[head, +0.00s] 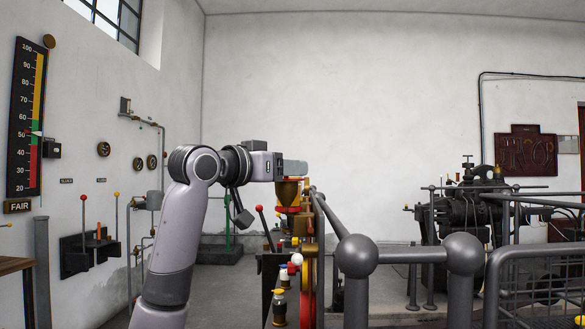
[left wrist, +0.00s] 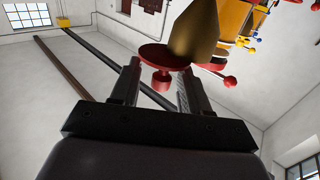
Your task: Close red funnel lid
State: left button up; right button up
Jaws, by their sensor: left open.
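The brass funnel (head: 287,192) stands on the machine in the middle of the head view, just below my left gripper (head: 293,167). In the left wrist view the funnel's brass cone (left wrist: 195,32) lies beyond the fingers. A red disc (left wrist: 148,55) with a short red knob (left wrist: 161,80), which looks like the lid, shows at the fingertips. My left gripper (left wrist: 157,75) is open, its fingers on either side of the knob. Contact cannot be made out. In the head view the lid is not clearly visible. My right gripper is not in view.
A grey railing with round knobs (head: 356,256) runs close to the right of the machine. A red-tipped lever (head: 262,220) stands left of the funnel. Another red ball knob (left wrist: 230,81) shows right of the fingers. A dark machine (head: 465,215) stands farther right.

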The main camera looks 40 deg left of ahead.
pick_arm(q)
jog(key=shift+w, duration=1)
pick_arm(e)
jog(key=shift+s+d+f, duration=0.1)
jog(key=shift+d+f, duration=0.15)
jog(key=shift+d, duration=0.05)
pick_arm(q)
jog(key=shift+c, duration=0.4)
grip_shut()
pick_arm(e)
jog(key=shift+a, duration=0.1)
